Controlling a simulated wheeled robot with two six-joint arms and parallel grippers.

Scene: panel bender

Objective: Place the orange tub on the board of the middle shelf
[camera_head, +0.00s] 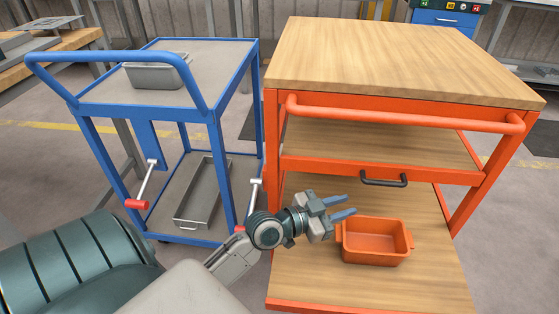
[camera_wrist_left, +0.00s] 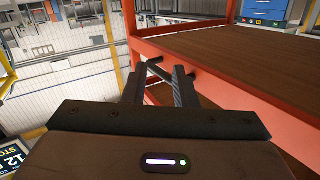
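The orange tub (camera_head: 375,240) stands upright on the lowest wooden board (camera_head: 370,290) of the orange cart. The middle shelf (camera_head: 370,146) is a wooden board in an orange frame above it, with clear space on its visible part. My left gripper (camera_head: 345,207) is open and empty in the head view, just above and left of the tub's left lug. Whether it touches the tub cannot be told. In the left wrist view the open fingers (camera_wrist_left: 160,87) point toward the cart's orange frame, and the tub does not show. My right gripper is not in view.
A black handle (camera_head: 384,180) sits below the middle shelf's front edge. An orange push bar (camera_head: 400,114) crosses the cart's front under the wooden top (camera_head: 405,58). A blue trolley (camera_head: 215,111) with a grey bin (camera_head: 157,73) and a grey tray (camera_head: 203,194) stands to the left.

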